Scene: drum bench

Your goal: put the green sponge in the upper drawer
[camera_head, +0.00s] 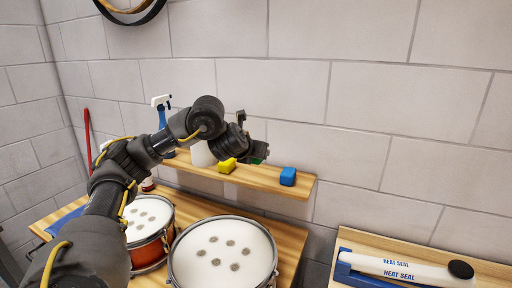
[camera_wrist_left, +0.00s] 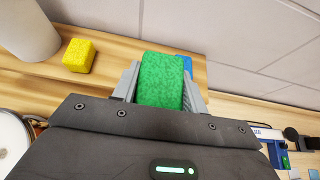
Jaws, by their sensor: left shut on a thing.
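The green sponge (camera_wrist_left: 161,80) is between the two fingers of my left gripper (camera_wrist_left: 160,85), which is shut on it, in the left wrist view. In the head view my left arm reaches in from the left to the wall shelf, and only a dark green sliver of the sponge (camera_head: 261,151) shows behind the gripper (camera_head: 254,148). The sponge is over or near the shelf; whether it touches the shelf I cannot tell. My right gripper is in neither view. No drawer can be made out in either view.
The wooden shelf (camera_head: 262,180) holds a yellow sponge (camera_head: 227,166), a blue sponge (camera_head: 288,176), a white cylinder (camera_head: 203,154) and a spray bottle (camera_head: 161,113). Drums (camera_head: 224,254) stand on the bench below. A heat sealer (camera_head: 400,270) lies on a wooden surface at the lower right.

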